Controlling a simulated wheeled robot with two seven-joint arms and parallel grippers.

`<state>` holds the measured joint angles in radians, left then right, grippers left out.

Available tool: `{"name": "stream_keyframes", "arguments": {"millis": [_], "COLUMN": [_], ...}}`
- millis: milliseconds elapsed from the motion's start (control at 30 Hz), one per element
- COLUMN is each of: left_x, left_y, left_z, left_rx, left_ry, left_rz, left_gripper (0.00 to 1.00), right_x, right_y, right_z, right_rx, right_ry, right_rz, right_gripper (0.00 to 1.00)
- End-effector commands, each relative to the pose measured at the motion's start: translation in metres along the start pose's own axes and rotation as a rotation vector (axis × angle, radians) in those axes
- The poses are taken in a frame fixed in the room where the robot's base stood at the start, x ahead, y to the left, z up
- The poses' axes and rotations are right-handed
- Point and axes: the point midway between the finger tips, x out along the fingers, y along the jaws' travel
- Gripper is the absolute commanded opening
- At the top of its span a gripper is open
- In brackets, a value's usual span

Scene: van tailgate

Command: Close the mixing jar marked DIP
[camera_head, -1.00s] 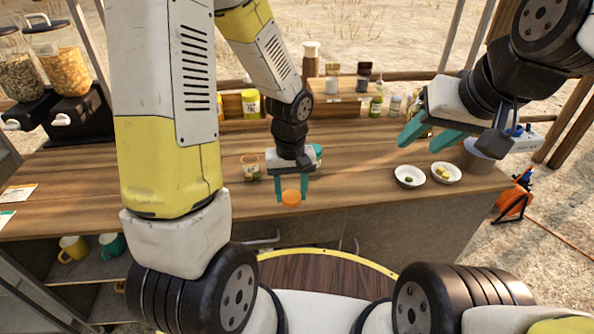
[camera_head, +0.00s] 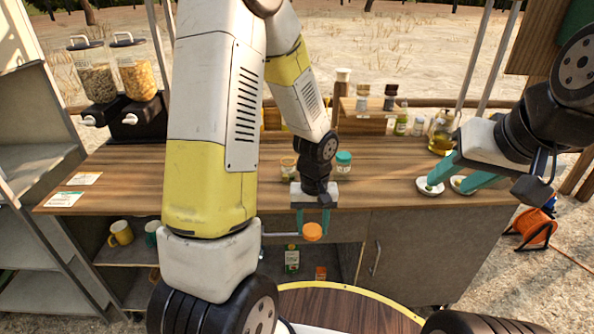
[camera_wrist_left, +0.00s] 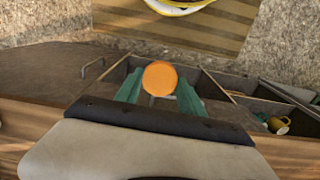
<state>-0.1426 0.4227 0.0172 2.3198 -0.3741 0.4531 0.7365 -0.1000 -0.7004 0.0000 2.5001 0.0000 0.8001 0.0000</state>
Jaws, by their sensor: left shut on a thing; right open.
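My left gripper (camera_head: 310,228) is shut on a round orange lid (camera_head: 312,232), held near the counter's front edge. The lid also shows between the fingertips in the left wrist view (camera_wrist_left: 160,78). A small clear jar with an orange-tinted rim (camera_head: 288,168) stands on the counter behind and left of the gripper, apparently open. A jar with a teal lid (camera_head: 343,163) stands to the right of it, behind my left wrist. No DIP marking is legible on either. My right gripper (camera_head: 447,183) is open and empty, close to the white bowls.
Two white bowls (camera_head: 428,187) (camera_head: 462,184) sit at the counter's right. A wooden riser (camera_head: 365,120) with shakers stands at the back, and dispensers (camera_head: 135,70) at the back left. Mugs (camera_head: 120,233) stand below on a shelf.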

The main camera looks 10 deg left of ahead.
Motion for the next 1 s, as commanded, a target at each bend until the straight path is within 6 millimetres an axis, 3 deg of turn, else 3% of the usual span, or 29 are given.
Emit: {"name": "stream_keyframes", "arguments": {"millis": [367,733,1000], "left_x": [0.058,0.135,0.149], "left_y": [-0.013,-0.037,-0.043], "left_z": [-0.026,-0.046,-0.05], "left_rx": [0.084,0.207,0.239], "left_ry": [-0.004,-0.002,0.003], "left_rz": [0.002,-0.004,-0.004], "left_gripper": [0.09,0.09,0.09], "right_x": [0.0,0.0,0.0], "right_y": [0.0,0.0,0.0], "right_z": [0.0,0.0,0.0], "right_rx": [0.0,0.0,0.0], "right_ry": [0.0,0.0,0.0], "right_rz": [0.0,0.0,0.0], "right_gripper": [0.43,0.43,0.43]}}
